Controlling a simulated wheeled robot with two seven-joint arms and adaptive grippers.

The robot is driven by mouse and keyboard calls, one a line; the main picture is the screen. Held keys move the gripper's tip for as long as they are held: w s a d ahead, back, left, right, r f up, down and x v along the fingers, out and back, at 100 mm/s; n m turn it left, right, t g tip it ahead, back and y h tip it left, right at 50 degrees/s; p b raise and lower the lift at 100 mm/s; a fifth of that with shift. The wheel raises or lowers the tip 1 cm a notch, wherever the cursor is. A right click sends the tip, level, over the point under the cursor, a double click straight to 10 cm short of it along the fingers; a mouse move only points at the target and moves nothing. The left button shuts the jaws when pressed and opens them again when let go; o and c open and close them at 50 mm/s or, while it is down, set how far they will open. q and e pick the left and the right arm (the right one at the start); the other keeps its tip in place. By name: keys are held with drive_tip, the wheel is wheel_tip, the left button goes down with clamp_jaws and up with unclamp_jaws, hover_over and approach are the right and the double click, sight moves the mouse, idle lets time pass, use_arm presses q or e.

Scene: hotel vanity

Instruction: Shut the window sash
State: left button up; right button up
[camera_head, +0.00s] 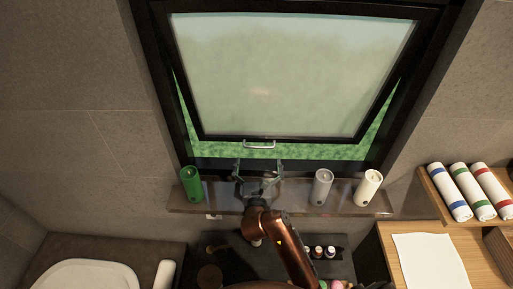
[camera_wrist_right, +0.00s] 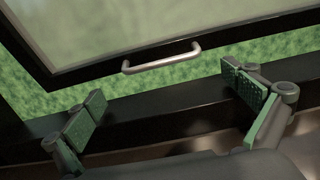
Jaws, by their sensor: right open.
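The window sash (camera_head: 290,75) is a frosted pane in a black frame. Its lower edge is swung out from the black outer frame (camera_head: 165,110), with green showing at the sides and below. A silver handle (camera_head: 259,145) is on its lower rail; it also shows in the right wrist view (camera_wrist_right: 162,57). My right gripper (camera_head: 258,170) is open and empty, just below the handle and apart from it. In the right wrist view its two fingers (camera_wrist_right: 172,112) are spread wide, with the handle beyond and between them. My left gripper is not in view.
A shelf (camera_head: 290,198) runs under the window. A green candle (camera_head: 190,184) stands left of my right arm; a grey candle (camera_head: 322,187) and a cream candle (camera_head: 368,188) stand right of it.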

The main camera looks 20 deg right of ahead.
sight(259, 147)
use_arm(q)
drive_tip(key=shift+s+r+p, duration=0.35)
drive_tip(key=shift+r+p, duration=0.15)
drive_tip(key=shift+p, duration=0.05)
use_arm(e)
drive_tip(key=x, duration=0.7)
drive_tip(key=shift+w+d+r, duration=0.1)
drive_tip(key=shift+w, duration=0.1)
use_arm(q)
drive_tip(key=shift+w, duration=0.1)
use_arm(e)
drive_tip(key=shift+c, duration=0.3)
